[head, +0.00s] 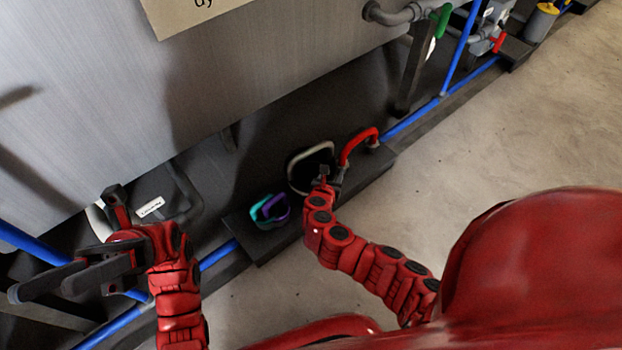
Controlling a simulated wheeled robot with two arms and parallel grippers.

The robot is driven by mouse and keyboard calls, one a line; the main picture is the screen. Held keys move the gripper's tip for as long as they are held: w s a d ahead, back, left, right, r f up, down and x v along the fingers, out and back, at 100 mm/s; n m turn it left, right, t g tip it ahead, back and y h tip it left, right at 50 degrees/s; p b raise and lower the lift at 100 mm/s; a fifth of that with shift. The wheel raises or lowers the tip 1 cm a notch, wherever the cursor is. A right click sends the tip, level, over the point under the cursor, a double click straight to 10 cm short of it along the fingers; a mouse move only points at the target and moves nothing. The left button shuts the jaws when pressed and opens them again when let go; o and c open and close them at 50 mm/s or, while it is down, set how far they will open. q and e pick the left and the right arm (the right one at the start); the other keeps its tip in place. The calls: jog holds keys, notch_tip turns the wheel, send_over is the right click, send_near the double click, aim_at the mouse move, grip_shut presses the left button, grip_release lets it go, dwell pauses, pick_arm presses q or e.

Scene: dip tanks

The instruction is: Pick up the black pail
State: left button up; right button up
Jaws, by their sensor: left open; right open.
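A dark, pail-like thing with a pale grey loop (291,168) around its top stands on the low dark ledge; I take it for the black pail, but its body is hard to make out against the dark ledge. My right gripper (331,174) is open at its near right side, overlapping it in the head view; I cannot tell whether they touch. My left gripper (42,289) is open and empty at the far left, well away from it.
A teal and purple item (270,210) sits left of the pail on the ledge (262,242). A red handle (359,143) is close on the right. A labelled dark container (158,191) stands near my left arm. A blue pipe (405,122) runs along the tank (240,75). Concrete floor (480,150) is clear.

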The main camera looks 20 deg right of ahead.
jog(key=shift+w+d+f, duration=0.1)
jog(key=shift+w+d, duration=0.05)
grip_shut()
dwell(1.4)
